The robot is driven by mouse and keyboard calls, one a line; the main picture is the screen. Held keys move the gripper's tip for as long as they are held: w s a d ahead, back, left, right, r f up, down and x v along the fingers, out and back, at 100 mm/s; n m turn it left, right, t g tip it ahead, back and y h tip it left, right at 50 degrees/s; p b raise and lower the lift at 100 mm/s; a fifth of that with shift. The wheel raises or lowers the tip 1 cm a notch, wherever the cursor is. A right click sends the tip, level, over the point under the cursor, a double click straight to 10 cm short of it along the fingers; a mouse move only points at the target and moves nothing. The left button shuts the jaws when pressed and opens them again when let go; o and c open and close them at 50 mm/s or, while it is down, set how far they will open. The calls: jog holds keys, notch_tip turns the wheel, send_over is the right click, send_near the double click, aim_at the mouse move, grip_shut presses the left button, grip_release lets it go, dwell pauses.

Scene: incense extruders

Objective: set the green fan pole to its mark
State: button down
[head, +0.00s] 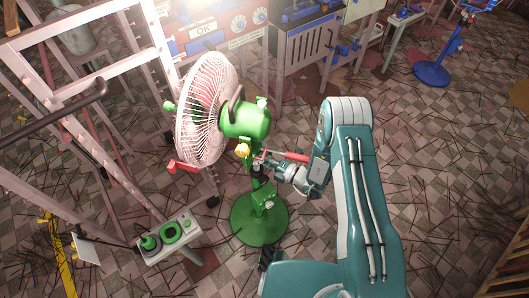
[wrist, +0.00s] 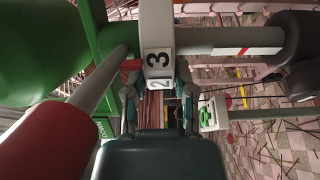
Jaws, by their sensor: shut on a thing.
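The green fan has a white wire cage (head: 205,108), a green motor housing (head: 245,121) and a round green base (head: 260,222) on the floor. Its upright green pole (head: 264,204) rises from the base, partly hidden by my arm's end. My gripper (head: 268,167) is at the upper pole, below the motor. In the wrist view my gripper (wrist: 160,108) has a finger on each side of a pale upright piece (wrist: 157,30) with labels "3" and "2". It is shut there, though the exact contact is hidden. A red-gripped lever (wrist: 52,140) is close at left.
A pink ladder-like frame (head: 85,88) stands left of the fan. A small stand (head: 180,240) with green rings is near the base.

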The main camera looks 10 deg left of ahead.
notch_tip(320, 180, down, 7)
dwell(0.3)
jog(key=c, duration=0.7)
grip_release()
jog(key=shift+a, duration=0.1)
jog(key=shift+o, duration=1.3)
jog(key=shift+f, duration=0.15)
jog(key=shift+w+a, duration=0.1)
jog(key=shift+a, duration=0.15)
jog(key=shift+d, duration=0.3)
jog(key=v, duration=1.2)
